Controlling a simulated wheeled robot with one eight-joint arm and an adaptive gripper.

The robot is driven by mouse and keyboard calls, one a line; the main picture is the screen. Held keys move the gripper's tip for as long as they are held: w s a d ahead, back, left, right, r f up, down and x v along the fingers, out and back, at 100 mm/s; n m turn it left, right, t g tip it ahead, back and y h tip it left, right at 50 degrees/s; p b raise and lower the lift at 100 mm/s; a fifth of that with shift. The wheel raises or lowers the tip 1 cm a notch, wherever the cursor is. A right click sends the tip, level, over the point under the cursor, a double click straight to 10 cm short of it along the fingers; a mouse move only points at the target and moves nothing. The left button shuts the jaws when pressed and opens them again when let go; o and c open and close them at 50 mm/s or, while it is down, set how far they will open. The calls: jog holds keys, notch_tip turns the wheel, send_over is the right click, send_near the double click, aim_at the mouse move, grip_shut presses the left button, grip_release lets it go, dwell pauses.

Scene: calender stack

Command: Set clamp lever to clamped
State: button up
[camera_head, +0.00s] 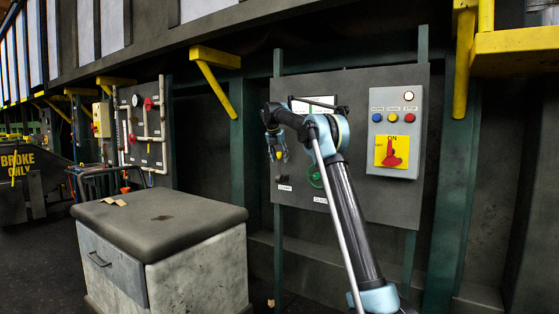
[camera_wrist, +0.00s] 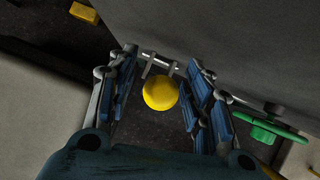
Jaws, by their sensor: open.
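The clamp lever's round yellow knob (camera_wrist: 160,93) shows in the wrist view, with a grey metal bracket just behind it. My gripper (camera_wrist: 163,98) is open, with its blue fingers on either side of the knob and visible gaps between. In the head view my gripper (camera_head: 279,153) is in front of the left part of the grey panel (camera_head: 345,82). A label (camera_head: 284,188) sits below it, too small to read surely. The lever's shaft and exact angle are hidden.
A green handwheel (camera_wrist: 272,129) is close to the right of my gripper. A control box (camera_head: 395,130) with buttons and a red rotary switch (camera_head: 392,153) is farther right on the panel. A dark-topped cabinet (camera_head: 160,220) stands at left.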

jog(key=v, duration=1.2)
